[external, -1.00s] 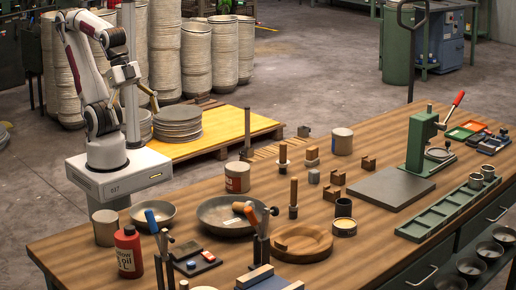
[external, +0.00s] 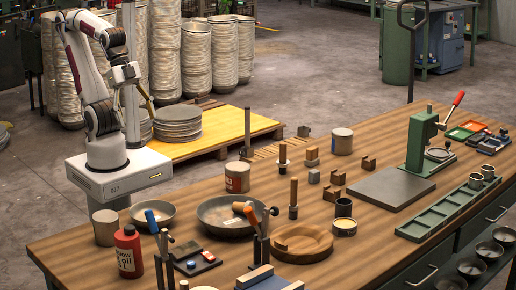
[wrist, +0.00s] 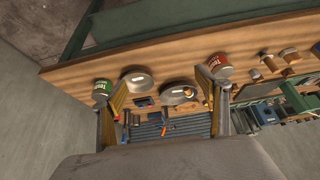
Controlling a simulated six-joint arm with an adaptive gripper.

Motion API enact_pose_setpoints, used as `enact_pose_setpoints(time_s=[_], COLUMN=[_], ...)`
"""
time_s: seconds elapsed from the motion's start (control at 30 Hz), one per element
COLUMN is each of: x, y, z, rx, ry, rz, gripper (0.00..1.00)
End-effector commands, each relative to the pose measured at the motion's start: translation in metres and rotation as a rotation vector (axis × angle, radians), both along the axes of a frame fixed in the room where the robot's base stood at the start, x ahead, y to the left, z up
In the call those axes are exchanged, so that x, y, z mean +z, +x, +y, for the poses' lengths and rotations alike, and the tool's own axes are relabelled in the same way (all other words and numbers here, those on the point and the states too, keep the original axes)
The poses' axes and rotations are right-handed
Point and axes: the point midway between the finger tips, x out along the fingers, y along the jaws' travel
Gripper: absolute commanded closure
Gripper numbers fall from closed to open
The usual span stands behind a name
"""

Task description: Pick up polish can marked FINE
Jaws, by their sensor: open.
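Three polish-type cans stand on the wooden bench in the external view: a tan can (external: 105,228) at the near left, a red-labelled can (external: 237,177) by the large pan, and a tan can (external: 342,141) further back. The wrist view shows a green-labelled can (wrist: 103,88) at left and a red-labelled can (wrist: 220,66) at right. I cannot read FINE on any of them. My gripper (external: 146,98) is raised behind the bench, well away from the cans. In the wrist view its two fingers (wrist: 162,92) are spread and empty.
A red oil bottle (external: 128,252), a small bowl (external: 163,222) and a large pan (external: 211,211) crowd the near left of the bench. Upright tools (external: 293,199) and a wooden disc (external: 321,242) stand mid-bench. A green press (external: 417,145) is at the right.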

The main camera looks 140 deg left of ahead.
Motion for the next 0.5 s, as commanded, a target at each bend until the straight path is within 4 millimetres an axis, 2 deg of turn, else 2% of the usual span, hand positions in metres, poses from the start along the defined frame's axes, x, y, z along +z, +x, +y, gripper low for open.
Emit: enact_pose_setpoints(time_s=[0.27,0.37,0.5], x=[0.001,0.003,0.007], y=[0.003,0.012,0.032], z=[0.002,0.005,0.016], rx=[-0.006,-0.02,-0.062], ry=[0.008,0.026,0.077], rz=[-0.004,-0.015,-0.039], gripper=[0.26,0.26,0.26])
